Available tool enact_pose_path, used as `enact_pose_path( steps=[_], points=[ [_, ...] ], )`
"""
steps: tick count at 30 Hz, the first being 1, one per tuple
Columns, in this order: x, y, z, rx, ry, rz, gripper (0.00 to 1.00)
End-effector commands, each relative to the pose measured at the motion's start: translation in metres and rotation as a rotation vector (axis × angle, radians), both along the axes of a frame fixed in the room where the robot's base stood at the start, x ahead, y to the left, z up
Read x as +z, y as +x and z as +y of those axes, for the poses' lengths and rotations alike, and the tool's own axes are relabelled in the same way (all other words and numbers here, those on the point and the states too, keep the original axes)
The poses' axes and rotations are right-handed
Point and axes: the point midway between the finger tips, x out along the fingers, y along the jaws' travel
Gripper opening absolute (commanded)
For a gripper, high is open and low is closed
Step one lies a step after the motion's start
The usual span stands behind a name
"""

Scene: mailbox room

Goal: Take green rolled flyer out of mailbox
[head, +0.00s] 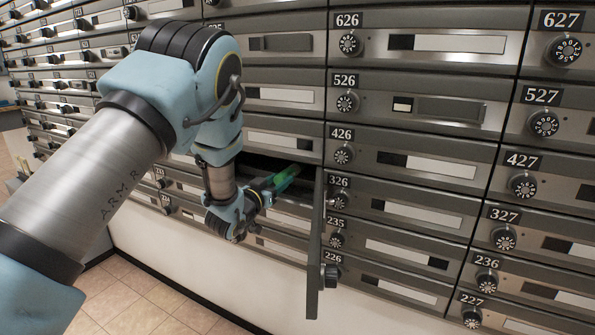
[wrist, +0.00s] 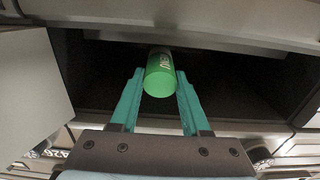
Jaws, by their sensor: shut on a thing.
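The green rolled flyer (wrist: 160,75) lies in the open mailbox in the wrist view, its round end facing me. My gripper (wrist: 160,88) has its two teal fingers on either side of the roll near its front end, shut on it. The open mailbox (wrist: 240,85) is dark inside. Its far part is in shadow.
The mailbox's door (head: 316,245) stands swung open toward me, to the right of my gripper in the head view. In the wrist view the door (wrist: 32,85) is at the left. Closed numbered mailboxes with dials (head: 430,165) surround the opening. Tiled floor (head: 130,300) lies below.

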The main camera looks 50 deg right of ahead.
Motion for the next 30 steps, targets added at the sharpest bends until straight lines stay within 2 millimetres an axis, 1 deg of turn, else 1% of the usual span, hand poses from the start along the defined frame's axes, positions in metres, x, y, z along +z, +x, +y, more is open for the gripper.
enact_pose_path(
  steps=[3,30],
  points=[
    [0.000,-0.004,0.016,0.001,0.000,0.002,0.00],
    [-0.001,-0.035,0.132,0.001,-0.001,0.001,0.00]
  ],
)
